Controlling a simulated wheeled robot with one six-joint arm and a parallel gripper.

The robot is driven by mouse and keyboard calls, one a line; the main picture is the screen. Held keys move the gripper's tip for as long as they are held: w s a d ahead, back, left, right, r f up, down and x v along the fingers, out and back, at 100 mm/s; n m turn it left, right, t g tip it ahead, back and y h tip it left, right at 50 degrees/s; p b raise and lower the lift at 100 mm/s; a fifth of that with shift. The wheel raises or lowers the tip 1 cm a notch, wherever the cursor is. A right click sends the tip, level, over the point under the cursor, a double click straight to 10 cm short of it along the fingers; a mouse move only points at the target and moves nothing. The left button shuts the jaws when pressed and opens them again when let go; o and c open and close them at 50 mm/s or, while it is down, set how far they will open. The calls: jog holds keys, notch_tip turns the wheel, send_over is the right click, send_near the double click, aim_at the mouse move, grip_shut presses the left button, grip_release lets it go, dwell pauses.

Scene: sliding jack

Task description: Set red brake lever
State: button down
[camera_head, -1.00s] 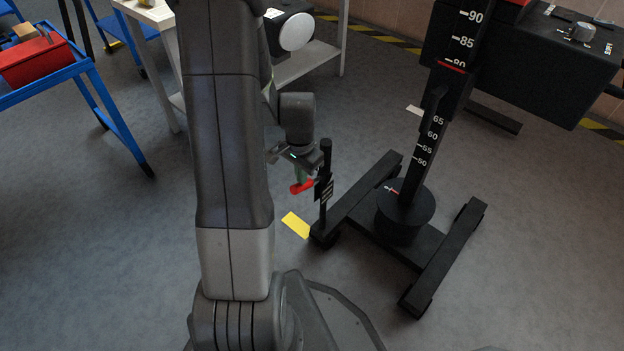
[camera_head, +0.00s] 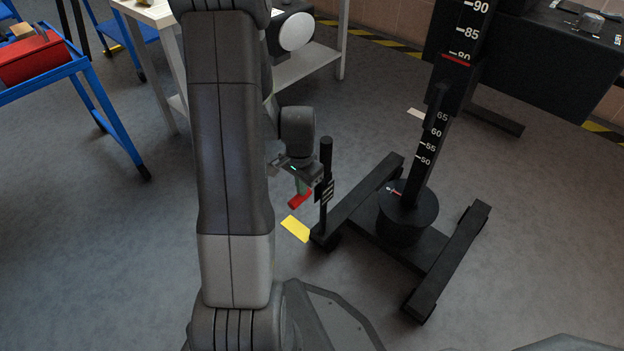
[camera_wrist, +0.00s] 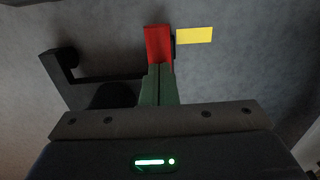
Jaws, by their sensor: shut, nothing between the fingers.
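The red brake lever (camera_head: 300,199) sticks out to the left from a slim black post (camera_head: 325,185) on the jack's base, its free end tilted downward. My gripper (camera_head: 302,187) is directly above the lever, pointing down, with its green fingers shut and empty. In the wrist view the red lever (camera_wrist: 158,42) lies just beyond the closed green fingertips (camera_wrist: 157,68). The tips seem to touch or nearly touch it; I cannot tell which. The black jack (camera_head: 405,215) stands to the right with a numbered scale on its column.
A yellow floor marker (camera_head: 296,228) lies below the lever. A blue cart with a red bin (camera_head: 36,60) is at the far left. A shelf (camera_head: 310,66) stands behind my arm. Grey floor is free left of my arm.

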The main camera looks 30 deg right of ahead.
jog(key=shift+f+b, duration=1.1)
jog(key=shift+f, duration=0.55)
notch_tip(320, 180, up, 11)
jog(key=p, duration=0.9)
jog(key=shift+r, duration=0.2)
jog(key=shift+f, duration=0.2)
notch_tip(320, 180, down, 9)
jog(key=b, duration=0.7)
jog(key=shift+r, duration=0.1)
